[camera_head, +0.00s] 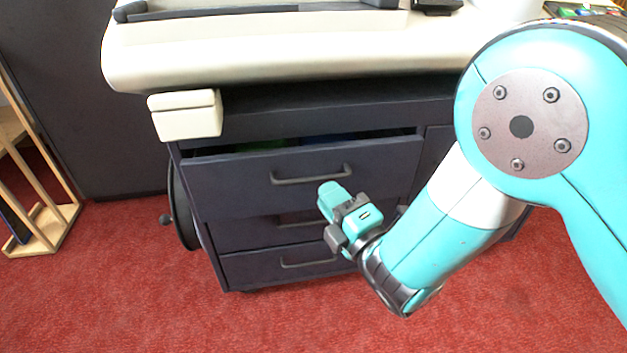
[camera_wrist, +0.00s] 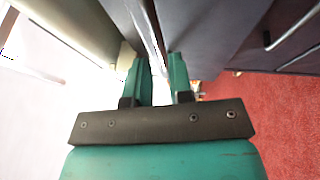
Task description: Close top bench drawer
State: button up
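The top bench drawer (camera_head: 305,178) has a dark front with a grey bar handle (camera_head: 312,174). It stands partly pulled out; a dark gap shows above its front, with green and blue contents partly visible inside. My gripper (camera_head: 344,206) is in front of the bench, just below and right of that handle in the head view. In the wrist view, the two teal fingers of my gripper (camera_wrist: 161,75) are apart with an empty gap between them. A dark drawer front (camera_wrist: 210,30) lies beyond the fingers. Whether a finger touches it cannot be told.
Lower drawers (camera_head: 275,268) look shut beneath the top one. The cream worktop (camera_head: 290,55) overhangs the drawers, with a cream block (camera_head: 187,115) at its left corner. A wooden rack (camera_head: 45,225) stands at left. Red carpet (camera_head: 270,320) is clear in front.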

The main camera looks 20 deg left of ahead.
aim_at(314, 177)
jog(key=p+x, duration=0.3)
jog(key=x, duration=0.1)
jog(key=shift+a+r, duration=0.1)
jog(key=shift+r, duration=0.15)
jog(key=shift+w+a+f+p, duration=0.1)
jog(key=shift+w+a+p, duration=0.25)
jog(key=shift+w+a, duration=0.1)
jog(key=shift+s, duration=0.1)
grip_shut()
